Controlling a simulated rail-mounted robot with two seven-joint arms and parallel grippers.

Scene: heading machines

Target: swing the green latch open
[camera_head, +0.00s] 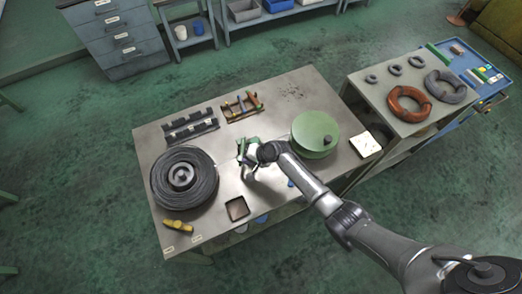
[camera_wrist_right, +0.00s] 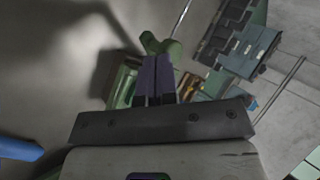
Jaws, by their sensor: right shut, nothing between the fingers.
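The green latch (camera_head: 243,146) shows as a small green part in the middle of the metal table, mostly hidden by my right gripper (camera_head: 246,160). In the right wrist view a green, forked-looking end of the latch (camera_wrist_right: 157,43) sits just past the tips of my right gripper (camera_wrist_right: 157,58). The two dark fingers are together with nothing held between them. They look close to the green part; I cannot tell whether they touch it. Another green piece (camera_wrist_right: 124,84) shows left of the fingers. My left gripper is not in view.
On the table (camera_head: 270,225) are a black wire coil (camera_head: 168,190), a green round drum (camera_head: 314,132), dark racks (camera_head: 190,127), a wooden tool rack (camera_head: 241,106), a yellow tool (camera_head: 178,225) and a small dark tray (camera_head: 237,208). A side bench (camera_head: 370,90) holds rings.

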